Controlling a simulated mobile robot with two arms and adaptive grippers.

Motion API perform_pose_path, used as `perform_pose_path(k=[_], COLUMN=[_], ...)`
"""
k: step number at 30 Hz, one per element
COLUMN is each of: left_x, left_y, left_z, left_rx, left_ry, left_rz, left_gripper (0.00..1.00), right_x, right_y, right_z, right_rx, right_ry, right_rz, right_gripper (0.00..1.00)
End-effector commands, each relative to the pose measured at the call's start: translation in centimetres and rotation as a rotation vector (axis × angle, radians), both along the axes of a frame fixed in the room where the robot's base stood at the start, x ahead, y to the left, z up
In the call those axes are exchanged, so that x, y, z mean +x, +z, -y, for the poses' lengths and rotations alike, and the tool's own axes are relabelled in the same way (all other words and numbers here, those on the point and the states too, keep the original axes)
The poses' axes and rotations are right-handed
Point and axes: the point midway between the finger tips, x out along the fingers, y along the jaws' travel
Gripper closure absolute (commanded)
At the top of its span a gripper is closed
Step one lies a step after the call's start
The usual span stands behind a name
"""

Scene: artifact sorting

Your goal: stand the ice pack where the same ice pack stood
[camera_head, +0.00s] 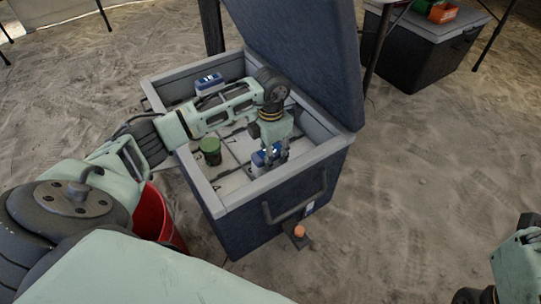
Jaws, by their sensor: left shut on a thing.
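A blue and white ice pack (257,161) is inside the open cooler (222,207), near its front right wall. My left gripper (273,155) reaches down into the cooler and is shut on this ice pack. The fingers hide part of the pack, and I cannot tell whether its bottom touches the cooler floor. A second blue and white ice pack (209,82) stands at the back left of the cooler, behind my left arm. My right gripper (475,296) shows only in part at the bottom right corner; its fingertips are not clear.
A green-lidded jar (210,150) stands in the cooler's left part. The lid (304,55) is raised at the back right. A red bucket (153,214) is left of the cooler. Another dark box (420,50) stands at the back right. Sandy floor on the right is clear.

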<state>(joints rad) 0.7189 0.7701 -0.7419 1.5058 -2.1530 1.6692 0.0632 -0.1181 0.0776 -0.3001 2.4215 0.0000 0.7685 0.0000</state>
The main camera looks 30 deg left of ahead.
Motion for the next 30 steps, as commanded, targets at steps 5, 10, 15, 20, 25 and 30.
perform_pose_path(k=[5, 10, 15, 20, 25, 30], left_x=[0.1, 0.0, 0.0, 0.0, 0.0, 0.1], left_y=[0.2, -0.1, -0.1, -0.1, 0.0, 2.0], left_z=[0.0, 0.0, 0.0, -0.1, -0.1, -0.1], left_rx=[0.000, 0.001, 0.001, 0.001, 0.001, 0.002], left_ry=[0.001, 0.001, 0.001, 0.001, 0.001, 0.002], left_rz=[0.003, 0.001, 0.001, 0.001, 0.001, 0.004], left_gripper=[1.00, 0.63, 0.48, 0.46, 0.46, 0.46], right_x=[0.0, 0.0, 0.0, 0.0, 0.0, -0.1], right_y=[0.1, 0.1, 0.1, 0.1, 0.2, 0.5], right_z=[0.0, 0.0, 0.0, 0.0, 0.0, 0.1], right_rx=[0.000, 0.000, 0.000, 0.000, 0.000, 0.002], right_ry=[0.000, 0.000, 0.000, 0.000, 0.000, 0.001], right_rz=[0.000, 0.003, 0.002, 0.003, 0.003, -0.013], right_gripper=[0.81, 0.81, 0.81, 0.81, 0.81, 0.81])
